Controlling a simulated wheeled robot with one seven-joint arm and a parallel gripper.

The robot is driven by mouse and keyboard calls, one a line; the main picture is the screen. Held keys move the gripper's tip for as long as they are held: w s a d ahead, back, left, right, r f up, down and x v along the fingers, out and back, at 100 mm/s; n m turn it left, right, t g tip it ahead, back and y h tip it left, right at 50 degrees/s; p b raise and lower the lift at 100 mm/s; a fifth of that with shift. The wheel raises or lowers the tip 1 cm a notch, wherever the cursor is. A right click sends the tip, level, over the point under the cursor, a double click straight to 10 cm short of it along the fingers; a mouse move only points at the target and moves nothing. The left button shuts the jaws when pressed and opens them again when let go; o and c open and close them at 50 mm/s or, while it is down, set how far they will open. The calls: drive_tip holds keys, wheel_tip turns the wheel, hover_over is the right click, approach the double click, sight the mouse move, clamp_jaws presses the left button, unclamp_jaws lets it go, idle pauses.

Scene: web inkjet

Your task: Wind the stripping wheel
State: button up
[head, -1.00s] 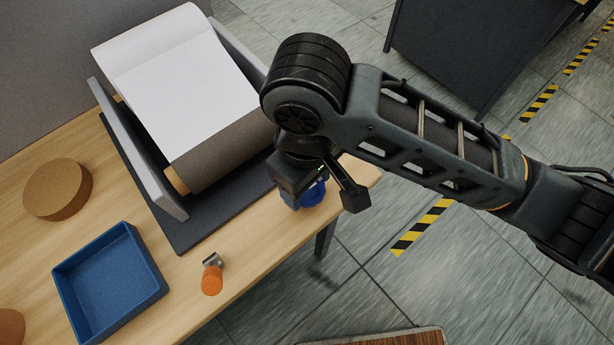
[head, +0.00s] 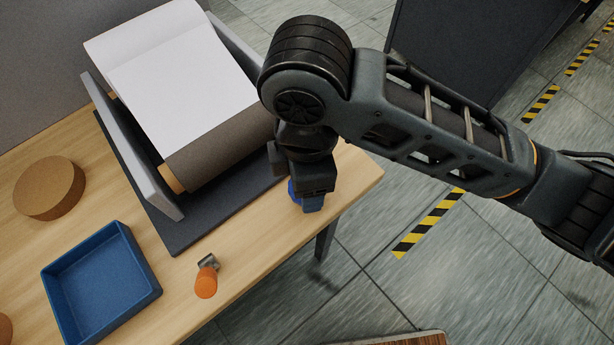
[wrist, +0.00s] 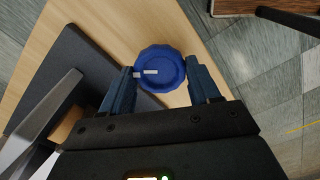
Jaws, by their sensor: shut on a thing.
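The stripping wheel (wrist: 160,68) is a blue ridged knob with a white mark on its face, pointing left in the wrist view. My gripper (wrist: 160,74) is shut on it, one finger on each side of the rim. In the head view, my gripper (head: 311,188) is at the right end of the machine, by the table edge, and only a little of the blue wheel (head: 294,190) shows beside the fingers. The machine has a dark base (head: 205,225), grey side plates and a roll with white paper (head: 185,85).
On the wooden table are an open blue tray (head: 150,292), a round cork-coloured disc (head: 50,188) and an orange-handled tool (head: 206,284) near the front edge. Tiled floor lies right of the table. A dark cabinet (head: 460,45) stands at the back right.

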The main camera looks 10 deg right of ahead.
drive_tip(key=n+b, duration=0.1)
drive_tip(key=n, duration=0.3)
drive_tip(key=shift+f+n, duration=0.1)
drive_tip(key=shift+n, duration=0.2)
drive_tip(key=shift+n+b, duration=0.85)
drive_tip(key=shift+n, duration=1.05)
drive_tip(key=o, duration=1.1)
drive_tip(key=shift+c, duration=0.2)
wheel_tip(320, 180, up, 8)
drive_tip(key=shift+p, duration=0.45)
drive_tip(key=shift+a, duration=0.1)
